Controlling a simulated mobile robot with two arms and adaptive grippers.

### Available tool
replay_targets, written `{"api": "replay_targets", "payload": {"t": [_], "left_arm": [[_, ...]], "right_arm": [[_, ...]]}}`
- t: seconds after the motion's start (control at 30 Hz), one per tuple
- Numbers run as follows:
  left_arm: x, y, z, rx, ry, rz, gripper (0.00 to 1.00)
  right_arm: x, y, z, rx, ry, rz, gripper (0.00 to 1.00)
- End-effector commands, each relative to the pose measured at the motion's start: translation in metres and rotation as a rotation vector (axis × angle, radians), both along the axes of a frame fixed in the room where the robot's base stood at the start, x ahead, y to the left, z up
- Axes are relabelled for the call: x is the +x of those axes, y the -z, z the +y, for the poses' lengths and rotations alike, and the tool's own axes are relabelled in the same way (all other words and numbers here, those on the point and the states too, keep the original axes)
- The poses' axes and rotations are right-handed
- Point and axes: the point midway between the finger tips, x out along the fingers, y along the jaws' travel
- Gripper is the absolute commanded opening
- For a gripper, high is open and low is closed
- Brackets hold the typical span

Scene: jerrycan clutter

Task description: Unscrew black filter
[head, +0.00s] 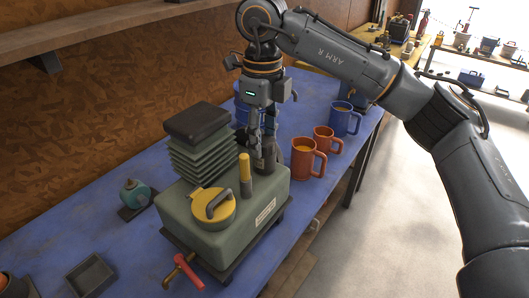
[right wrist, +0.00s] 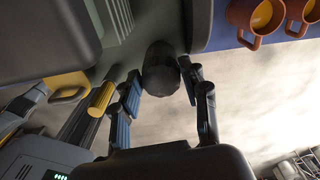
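The green jerrycan (head: 190,225) stands on the blue table, with a yellow screw cap (head: 205,212) with a dark handle and a yellow-topped post (head: 245,168) on it. The black filter (head: 266,157) stands upright at the can's far right end, and shows in the right wrist view (right wrist: 160,70) as a dark rounded cylinder. My right gripper (right wrist: 161,70) points down over it, one finger on each side of it. The fingertips lie very close to its sides; I cannot tell whether they touch.
Two orange mugs (head: 303,160) and a blue mug (head: 345,120) stand close to the right. A red-handled valve (head: 188,272) lies in front, a teal item (head: 132,193) and dark tray (head: 90,275) at left.

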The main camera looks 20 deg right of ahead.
Motion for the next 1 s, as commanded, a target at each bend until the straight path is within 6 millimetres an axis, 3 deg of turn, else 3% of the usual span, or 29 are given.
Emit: {"api": "replay_targets", "payload": {"t": [0.17,0.5,0.87,1.0], "left_arm": [[-0.0001,-0.0007,0.0000,0.000,0.000,0.000,0.40],[-0.0001,-0.0062,0.0000,0.000,0.000,0.000,0.40],[0.0000,-0.0061,0.0000,0.000,0.000,0.000,0.40],[0.0000,-0.0079,0.0000,0.000,0.000,0.000,0.40]], "right_arm": [[0.0002,-0.0004,-0.0005,-0.001,-0.019,-0.001,0.11],[-0.0010,-0.0011,0.0003,-0.001,-0.397,-0.002,0.11],[-0.0011,-0.0008,0.0002,-0.002,-0.443,-0.002,0.11],[-0.0015,-0.0015,0.0002,-0.001,-0.543,-0.002,0.11]]}}
